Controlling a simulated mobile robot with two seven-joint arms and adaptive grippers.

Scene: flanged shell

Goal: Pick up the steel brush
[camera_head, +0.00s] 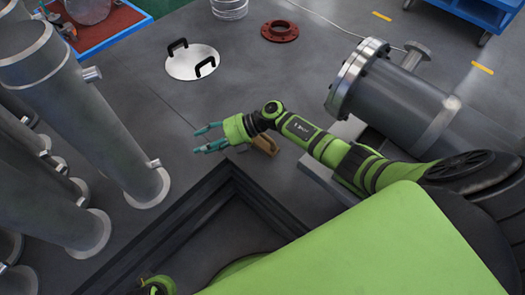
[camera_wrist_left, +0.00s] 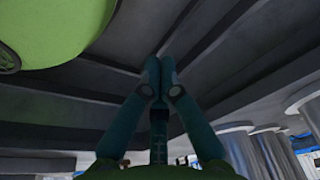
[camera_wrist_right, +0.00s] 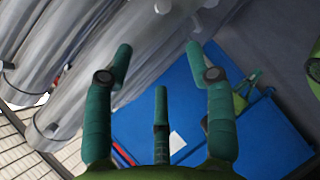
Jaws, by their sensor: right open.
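A small tan-brown object (camera_head: 266,146) lies on the floor, partly hidden under my right forearm. It may be the steel brush, but bristles cannot be made out. My right gripper (camera_head: 202,140) is open and empty, held out to the left of that object and past it. Its spread teal fingers also show in the right wrist view (camera_wrist_right: 159,50), with nothing between them. My left gripper (camera_wrist_left: 160,63) is shut and empty in the left wrist view, its fingertips together. In the head view only a green part of the left arm shows at the bottom edge.
Large grey pipes (camera_head: 90,110) stand at the left. A dark-edged pit (camera_head: 215,215) lies in front. A flanged shell (camera_head: 400,95) lies at the right. A round lid (camera_head: 192,62) with black handles and a red flange (camera_head: 280,31) lie on open floor behind.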

